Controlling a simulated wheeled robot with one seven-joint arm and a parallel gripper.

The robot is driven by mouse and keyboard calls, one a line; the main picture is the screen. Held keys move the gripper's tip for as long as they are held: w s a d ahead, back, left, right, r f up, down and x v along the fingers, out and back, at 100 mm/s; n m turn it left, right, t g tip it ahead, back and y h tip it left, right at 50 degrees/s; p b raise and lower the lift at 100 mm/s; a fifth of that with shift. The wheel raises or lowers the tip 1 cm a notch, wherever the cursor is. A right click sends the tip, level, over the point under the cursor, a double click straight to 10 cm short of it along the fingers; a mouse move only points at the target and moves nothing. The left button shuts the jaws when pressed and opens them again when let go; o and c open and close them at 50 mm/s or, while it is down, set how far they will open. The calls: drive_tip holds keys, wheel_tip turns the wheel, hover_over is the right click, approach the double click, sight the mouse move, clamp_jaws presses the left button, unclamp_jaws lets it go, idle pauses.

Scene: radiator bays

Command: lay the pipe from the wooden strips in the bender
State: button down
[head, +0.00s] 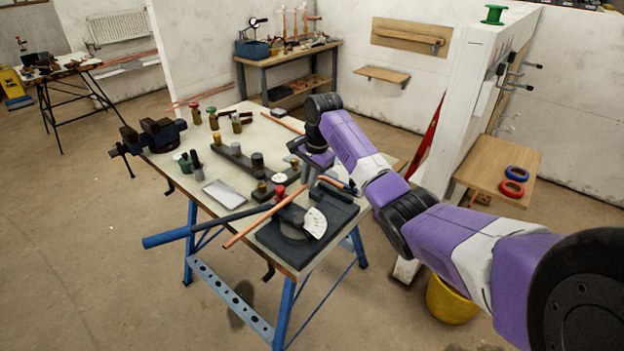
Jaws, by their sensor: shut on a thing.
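The bender (268,238) is a dark block with a white angle scale (315,224) at the bench's near right corner. Its long lever with a blue grip (168,238) sticks out past the bench's left edge. A copper pipe (246,233) runs slantwise over the bender's left side, from beyond the bench's front edge up to my gripper. My gripper (306,178) points down behind the bender, shut on the pipe near its far end. I cannot tell whether the pipe touches the bender. The wooden strips cannot be made out; my arm covers part of the bench's right side.
The bench (215,175) also holds a vice (155,135), a dark bar with several posts (236,158), a grey plate (224,194) and small bottles. A short orange piece (336,183) lies right of my gripper. A yellow bucket (450,302) stands below my arm.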

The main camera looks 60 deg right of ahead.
drive_tip(key=shift+d+f+b, duration=0.1)
drive_tip(key=shift+f+b, duration=0.3)
drive_tip(key=shift+b, duration=0.1)
drive_tip(key=shift+f, duration=0.95)
drive_tip(key=shift+f, duration=0.25)
drive_tip(key=shift+r+p, duration=0.3)
drive_tip(key=shift+p, duration=0.55)
drive_tip(key=shift+f, duration=1.5)
drive_tip(key=c, duration=1.4)
unclamp_jaws()
drive_tip(key=shift+o, duration=0.2)
